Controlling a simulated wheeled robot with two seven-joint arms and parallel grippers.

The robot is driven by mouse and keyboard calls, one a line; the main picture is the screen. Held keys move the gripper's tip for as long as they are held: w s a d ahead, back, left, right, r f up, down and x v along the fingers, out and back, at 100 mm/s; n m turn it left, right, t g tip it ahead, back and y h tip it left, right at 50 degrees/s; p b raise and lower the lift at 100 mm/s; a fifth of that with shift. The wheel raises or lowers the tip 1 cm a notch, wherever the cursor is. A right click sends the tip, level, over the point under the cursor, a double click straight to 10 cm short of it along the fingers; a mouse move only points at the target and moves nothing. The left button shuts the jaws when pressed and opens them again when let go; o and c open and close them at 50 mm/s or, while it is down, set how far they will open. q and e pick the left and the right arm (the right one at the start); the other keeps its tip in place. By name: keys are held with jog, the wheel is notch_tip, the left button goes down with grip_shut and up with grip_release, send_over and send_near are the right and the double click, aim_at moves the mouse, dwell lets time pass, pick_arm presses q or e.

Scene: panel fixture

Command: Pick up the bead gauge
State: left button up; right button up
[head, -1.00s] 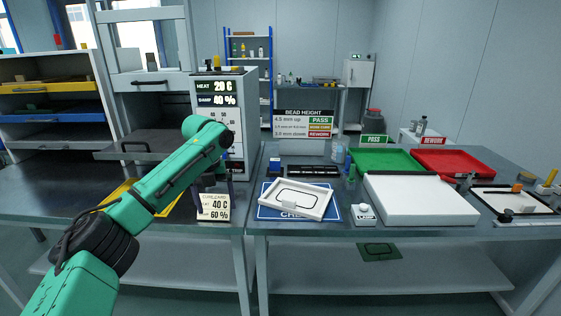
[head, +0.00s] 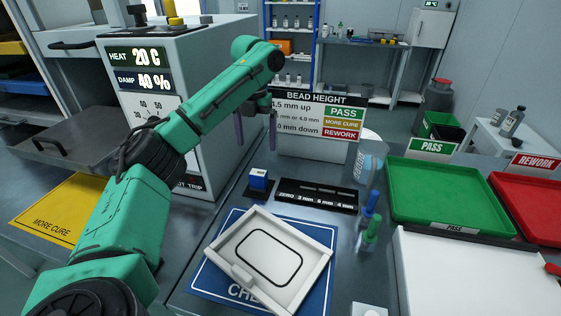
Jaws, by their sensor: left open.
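A small blue block with a white label (head: 259,179), which looks like the bead gauge, sits on a dark pad on the bench in the middle of the head view. To its right lies a black strip (head: 316,195) marked ZERO and with mm steps. My left gripper (head: 256,124) points down with its two dark fingers apart and empty. In the picture it is above and behind the blue block, in front of the bead height sign, and touches neither. My right gripper is not in view.
A white framed panel with a black bead loop (head: 268,254) lies tilted on a blue mat (head: 318,296). A green PASS tray (head: 440,195) lies beyond. The heater box (head: 185,50) stands left.

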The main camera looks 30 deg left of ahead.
aim_at(258, 172)
pick_arm(q)
jog(key=f+b, duration=0.1)
jog(key=f, duration=0.1)
jog(key=f+b, duration=0.2)
jog(key=f, duration=0.1)
jog(key=f+b, duration=0.2)
jog(key=shift+s+f, duration=0.35)
notch_tip(258, 172, down, 6)
jog(key=shift+f, duration=0.1)
jog(key=shift+w+f, duration=0.15)
jog(key=shift+w, duration=0.05)
grip_shut()
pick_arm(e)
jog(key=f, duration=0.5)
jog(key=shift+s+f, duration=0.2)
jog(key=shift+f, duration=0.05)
